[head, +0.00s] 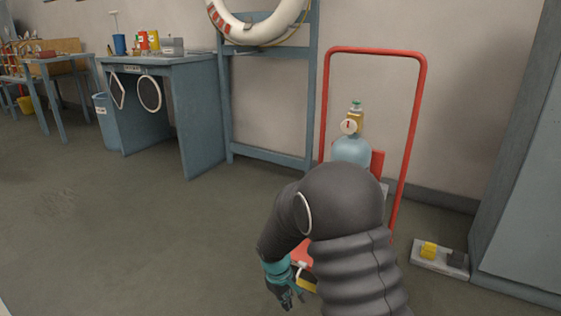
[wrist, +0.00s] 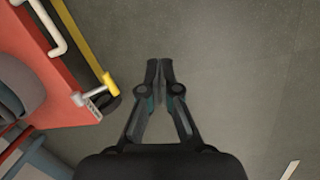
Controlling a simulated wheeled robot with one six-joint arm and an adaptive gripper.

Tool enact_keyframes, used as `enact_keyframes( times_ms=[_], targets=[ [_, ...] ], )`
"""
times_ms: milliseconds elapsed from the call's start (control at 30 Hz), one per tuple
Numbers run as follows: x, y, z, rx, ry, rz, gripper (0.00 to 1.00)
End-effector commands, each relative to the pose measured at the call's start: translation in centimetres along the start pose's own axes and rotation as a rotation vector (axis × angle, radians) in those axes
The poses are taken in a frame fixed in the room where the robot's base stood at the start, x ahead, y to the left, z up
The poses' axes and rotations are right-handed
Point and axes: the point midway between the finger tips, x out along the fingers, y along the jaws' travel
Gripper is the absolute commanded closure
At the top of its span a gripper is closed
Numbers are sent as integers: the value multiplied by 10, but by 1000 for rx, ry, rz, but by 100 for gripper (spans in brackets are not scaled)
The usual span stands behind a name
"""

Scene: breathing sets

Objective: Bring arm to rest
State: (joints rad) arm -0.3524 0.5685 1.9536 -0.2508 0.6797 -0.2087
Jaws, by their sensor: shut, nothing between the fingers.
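My gripper (wrist: 160,68) is shut and empty in the wrist view, with bare grey floor beyond its fingertips. In the head view my gripper (head: 290,301) hangs low at the bottom centre, below my dark arm, with its fingers pointing down. It is in front of the base of a red hand truck (head: 423,100), which holds a light blue gas cylinder (head: 351,150) with a round gauge. My arm hides much of the hand truck's lower part. In the wrist view the red base (wrist: 62,88) and a yellow bar (wrist: 85,42) lie left of my fingers, apart from them.
A blue-grey workbench (head: 190,110) stands at the back left. A grey-blue cabinet (head: 530,190) is at the right. A small floor plate with a yellow block (head: 428,250) lies beside it. A lifebuoy rack (head: 228,110) is against the wall. Open floor (head: 110,240) lies left.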

Motion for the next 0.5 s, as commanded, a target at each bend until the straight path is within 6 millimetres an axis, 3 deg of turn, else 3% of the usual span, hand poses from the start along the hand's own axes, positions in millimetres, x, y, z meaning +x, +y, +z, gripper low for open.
enact_keyframes(
  times_ms=[500],
  targets=[
    [-138, -6, 123, 351, 45, -63, 100]
  ],
)
